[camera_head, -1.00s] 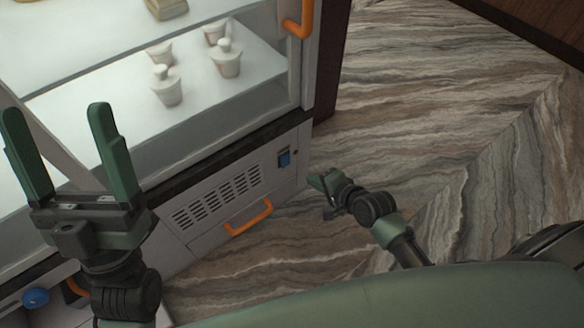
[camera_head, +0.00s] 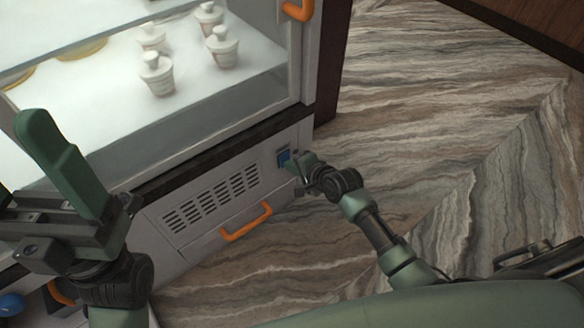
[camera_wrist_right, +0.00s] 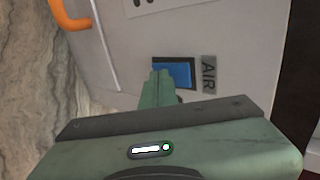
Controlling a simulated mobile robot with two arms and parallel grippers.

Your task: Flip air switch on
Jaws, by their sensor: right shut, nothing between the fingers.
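The air switch (camera_head: 284,158) is a blue rocker in a dark frame at the right end of the display counter's lower front panel. In the right wrist view the blue rocker (camera_wrist_right: 174,75) sits beside a grey label reading AIR. My right gripper (camera_head: 298,160) is shut and empty, with its tips at the switch. In the right wrist view its fingers (camera_wrist_right: 158,78) overlap the rocker's lower left part; I cannot tell whether they touch it. My left gripper (camera_head: 30,150) is at the left in front of the counter; one finger shows fully and the other is cut off by the frame edge.
An orange handle (camera_head: 246,222) and a vent grille (camera_head: 212,197) are on the panel left of the switch. Another orange handle (camera_head: 299,10) is on the glass case above. White lidded pots (camera_head: 157,75) stand inside. The marble floor (camera_head: 440,130) at the right is clear.

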